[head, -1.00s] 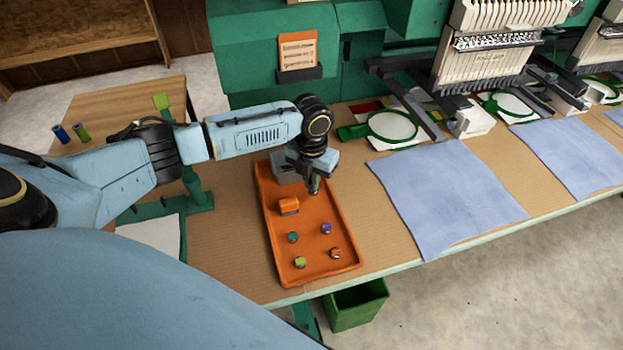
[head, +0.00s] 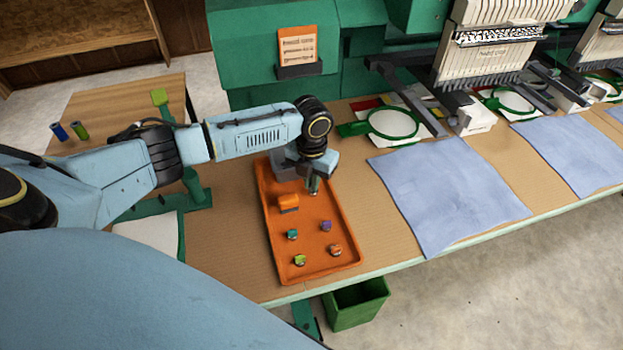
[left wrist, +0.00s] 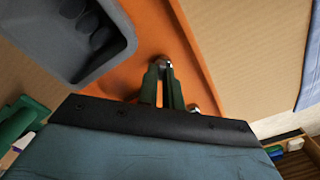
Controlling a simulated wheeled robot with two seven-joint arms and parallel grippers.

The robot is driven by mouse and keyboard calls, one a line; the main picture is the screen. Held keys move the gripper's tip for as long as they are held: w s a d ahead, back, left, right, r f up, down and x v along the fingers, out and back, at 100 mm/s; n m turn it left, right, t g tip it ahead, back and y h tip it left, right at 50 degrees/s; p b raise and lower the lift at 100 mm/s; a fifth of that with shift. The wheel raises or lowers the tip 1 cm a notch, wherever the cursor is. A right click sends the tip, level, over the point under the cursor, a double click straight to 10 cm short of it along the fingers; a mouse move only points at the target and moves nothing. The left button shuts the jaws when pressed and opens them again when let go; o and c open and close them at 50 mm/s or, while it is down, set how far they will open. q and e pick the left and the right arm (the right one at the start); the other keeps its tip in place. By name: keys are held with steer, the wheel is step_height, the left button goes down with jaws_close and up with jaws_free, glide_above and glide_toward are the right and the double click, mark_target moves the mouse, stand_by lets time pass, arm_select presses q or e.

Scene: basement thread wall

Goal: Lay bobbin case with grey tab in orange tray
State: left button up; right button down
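The orange tray (head: 345,245) lies on the workbench. Standing in it are small bobbin cases with coloured tabs: teal (head: 292,234), purple (head: 326,226), orange (head: 335,250) and yellow-green (head: 299,260). My left gripper (head: 314,186) points down over the tray's far right part. In the left wrist view its green fingers (left wrist: 164,85) close together on a small silver bobbin case (left wrist: 165,62) at their tips. The tab colour of this case is hidden. I cannot tell whether it touches the tray floor. My right gripper is not in view.
A grey box (left wrist: 118,58) with dark round hollows or pieces sits at the tray's far end, close beside the gripper. An orange block (head: 288,203) is in the tray. Blue cloth (head: 445,195) lies to the right. A green bin (head: 356,303) stands below the bench edge.

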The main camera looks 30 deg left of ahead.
arm_select(q)
steer(key=o, duration=0.5)
